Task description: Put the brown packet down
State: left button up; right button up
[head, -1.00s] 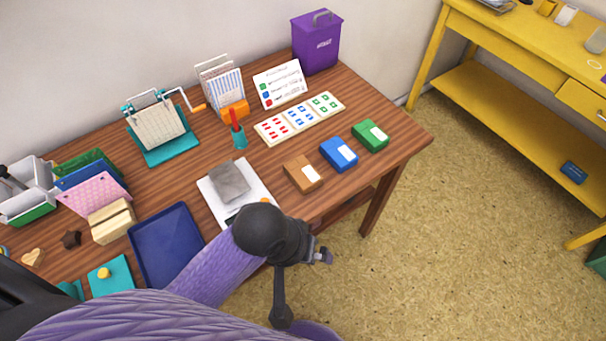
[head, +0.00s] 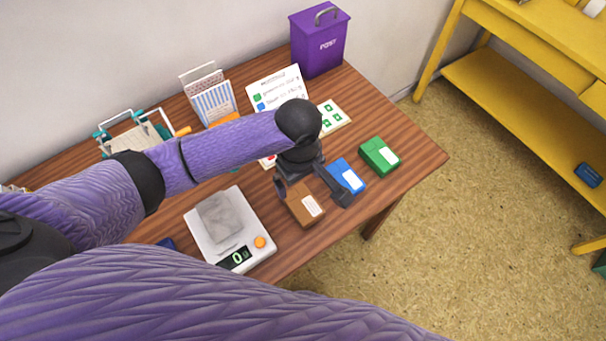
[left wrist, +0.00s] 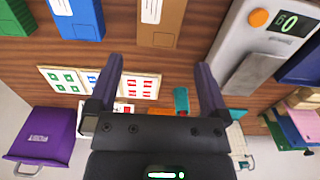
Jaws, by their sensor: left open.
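The brown packet (head: 300,212) with a white label lies flat on the wooden table, in a row with the blue and green packets. My left gripper (head: 314,198) is open, with its fingers spread just above and behind the brown packet. In the left wrist view the brown packet (left wrist: 160,28) shows at the top, ahead of the gap between the open fingertips (left wrist: 159,63), and nothing is between the fingers. Whether a finger touches the packet cannot be told. My right gripper is not in view.
The blue packet (head: 345,176) is close to the right finger, with the green packet (head: 379,156) beyond. A scale (head: 258,222) bearing a grey slab reads 0. A sign (head: 278,88), a letter rack (head: 210,98) and a purple post box (head: 320,45) stand behind.

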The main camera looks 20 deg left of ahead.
aim_at(303, 203)
pick_arm(q)
jog(key=f+b, duration=0.2)
jog(key=f, duration=0.1)
jog(key=f+b, duration=0.2)
jog(key=f, duration=0.1)
jog(key=f+b, duration=0.2)
jog(key=f, duration=0.2)
jog(key=shift+s+d, duration=0.3)
jog(key=shift+d, duration=0.05)
jog(key=shift+r, duration=0.1)
pick_arm(e)
notch_tip(303, 203, down, 6)
jog(key=s+d, duration=0.2)
jog(key=shift+r+g, duration=0.15)
jog(key=shift+g, duration=0.15)
